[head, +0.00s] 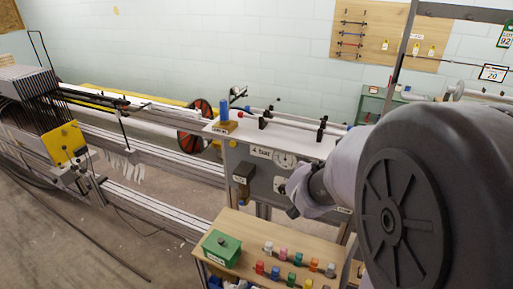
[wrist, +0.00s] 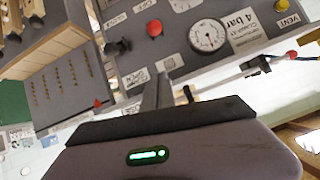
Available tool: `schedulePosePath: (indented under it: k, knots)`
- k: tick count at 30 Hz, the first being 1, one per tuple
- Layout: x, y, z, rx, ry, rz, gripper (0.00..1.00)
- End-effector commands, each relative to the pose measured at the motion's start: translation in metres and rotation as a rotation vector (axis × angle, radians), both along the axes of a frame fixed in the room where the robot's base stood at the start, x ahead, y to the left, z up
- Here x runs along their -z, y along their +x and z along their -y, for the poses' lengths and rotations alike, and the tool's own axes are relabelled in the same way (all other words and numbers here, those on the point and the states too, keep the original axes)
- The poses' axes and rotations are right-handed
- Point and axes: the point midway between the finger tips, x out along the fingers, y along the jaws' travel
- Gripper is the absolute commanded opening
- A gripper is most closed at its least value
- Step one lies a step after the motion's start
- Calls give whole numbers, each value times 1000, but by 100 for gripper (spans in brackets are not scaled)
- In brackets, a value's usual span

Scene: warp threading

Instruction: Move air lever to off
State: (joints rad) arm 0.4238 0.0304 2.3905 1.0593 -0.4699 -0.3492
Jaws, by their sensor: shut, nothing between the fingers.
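The grey control panel (wrist: 180,70) fills the upper part of the wrist view, tilted in the picture. It carries a round gauge (wrist: 207,35), a "4 bar" label (wrist: 243,20), a red button (wrist: 154,27) and a black knob (wrist: 118,47). A black fitting with a red-tipped lever (wrist: 290,55) sits at the right; I cannot tell for sure that it is the air lever. My gripper (wrist: 160,92) is shut and empty in front of the panel, below the gauge in the picture.
A wooden shelf with a green box (head: 221,247) and several coloured bottles (head: 292,258) lies below the panel. A blue cylinder (head: 224,110) stands on the top ledge. The loom frame (head: 135,165) stretches left. A pegboard (head: 385,35) hangs on the back wall.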

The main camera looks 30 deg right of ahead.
Motion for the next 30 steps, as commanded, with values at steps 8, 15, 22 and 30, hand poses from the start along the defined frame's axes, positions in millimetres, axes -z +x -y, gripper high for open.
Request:
schedulePosePath:
  k: [8,15,22,30]
  knots:
    - [18,14,16,1,1,-1,0]
    - [47,46,48,0,1,-1,0]
    - [79,58,53,-3,2,0,0]
    - [91,56,46,-2,1,0,0]
